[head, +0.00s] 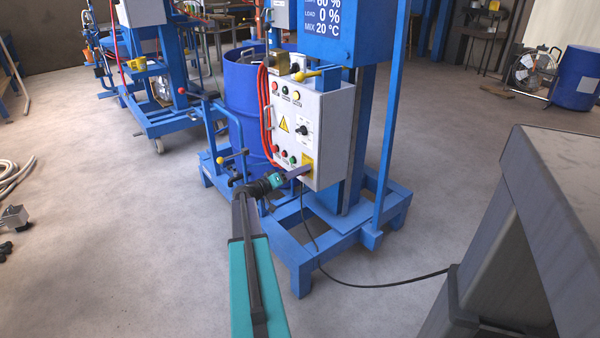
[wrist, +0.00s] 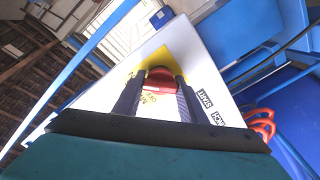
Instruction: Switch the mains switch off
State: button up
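The mains switch is a red rotary knob (wrist: 158,80) on a yellow plate (wrist: 180,48) in the wrist view. In the head view the yellow plate (head: 307,161) sits at the lower right of the grey control box (head: 335,120); my gripper hides the knob there. My gripper (head: 299,171) reaches the plate from the lower left. In the wrist view its two dark fingers (wrist: 161,78) stand apart, one on each side of the knob. Whether they press on it is unclear. The lettering under the knob is partly covered.
Several buttons and a black selector (head: 303,130) are on the same box, with a red cable (head: 265,115) at its left side. The blue mixer frame (head: 335,250) stands below. A grey table (head: 560,160) is at right.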

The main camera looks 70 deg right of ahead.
jog(key=shift+a+n, duration=0.1)
jog(key=shift+n, duration=1.2)
jog(key=n+p, duration=0.2)
jog(key=n, duration=0.4)
jog(key=n+p, duration=0.3)
jog(key=n, duration=0.2)
jog(key=shift+a+f+n, duration=0.1)
jog(key=shift+f+n, duration=0.05)
jog(key=shift+n, duration=0.15)
jog(key=shift+f+n+p, duration=0.2)
jog(key=shift+n+p, duration=1.25)
jog(key=shift+n, duration=0.45)
